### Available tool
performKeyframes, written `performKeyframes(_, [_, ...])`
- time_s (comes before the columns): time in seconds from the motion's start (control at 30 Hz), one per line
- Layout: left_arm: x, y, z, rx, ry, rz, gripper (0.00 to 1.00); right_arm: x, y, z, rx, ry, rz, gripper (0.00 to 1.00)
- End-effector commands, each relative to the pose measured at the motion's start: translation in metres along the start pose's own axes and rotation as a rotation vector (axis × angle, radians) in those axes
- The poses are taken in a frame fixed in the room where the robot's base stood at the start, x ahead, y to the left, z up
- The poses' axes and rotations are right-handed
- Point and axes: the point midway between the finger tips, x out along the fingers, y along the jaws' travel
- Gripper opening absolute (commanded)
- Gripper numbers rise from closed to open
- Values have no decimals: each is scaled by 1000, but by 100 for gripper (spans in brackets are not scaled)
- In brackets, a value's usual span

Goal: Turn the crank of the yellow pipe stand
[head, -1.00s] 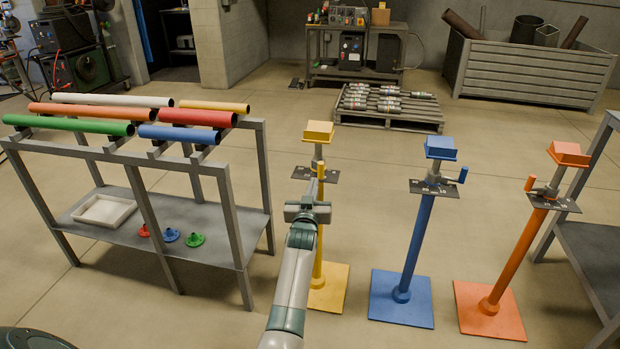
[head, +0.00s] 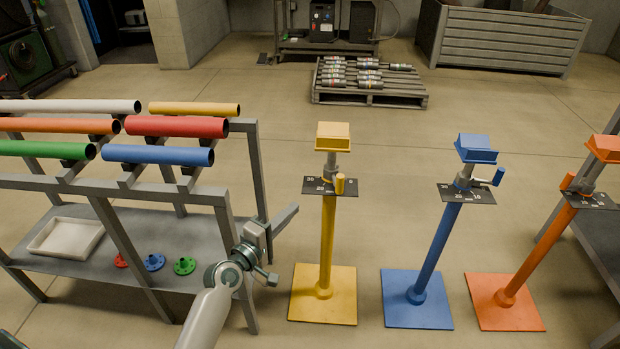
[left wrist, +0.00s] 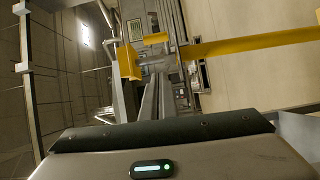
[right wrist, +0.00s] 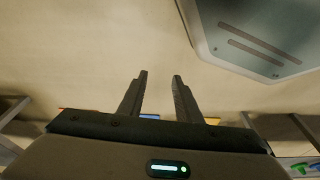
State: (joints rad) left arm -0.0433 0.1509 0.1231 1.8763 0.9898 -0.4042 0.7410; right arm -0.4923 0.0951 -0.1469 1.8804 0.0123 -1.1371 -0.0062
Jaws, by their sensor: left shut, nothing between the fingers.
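The yellow pipe stand (head: 327,240) stands upright right of the pipe rack, with a yellow block on top. Its crank, with a yellow handle (head: 340,184), is at the dark scale plate (head: 315,185) below the block, the handle on the plate's right half. My left gripper (head: 296,208) is shut and empty, left of the pole and slightly below the plate, apparently clear of it. In the left wrist view the stand (left wrist: 250,46) lies sideways, its yellow handle (left wrist: 156,38) beyond the shut fingers. My right gripper (right wrist: 160,77) is open and empty over bare floor.
Left, a grey rack (head: 228,205) holds coloured pipes; its shelf carries a white tray (head: 43,240) and small flanges. A blue stand (head: 437,240) and an orange stand (head: 535,255) stand to the right. Behind is a pallet (head: 325,95) with metal parts. Floor between stands is clear.

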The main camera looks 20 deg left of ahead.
Motion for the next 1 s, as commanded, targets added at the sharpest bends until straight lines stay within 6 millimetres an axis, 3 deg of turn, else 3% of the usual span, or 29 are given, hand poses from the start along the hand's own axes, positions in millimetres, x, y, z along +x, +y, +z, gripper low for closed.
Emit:
performKeyframes(0.13, [-5,2,9,-45,-26,4,0,0,3,3,-1,-3,5,31])
performKeyframes(0.57, [-2,2,8,-43,-24,5,0,0,8,5,-1,-5,12,31])
performKeyframes(0.77, [14,2,8,-43,-23,6,0,-1,4,4,-3,0,6,31])
performKeyframes(1.0, [50,3,9,-43,-23,6,0,3,4,3,-3,2,5,31])
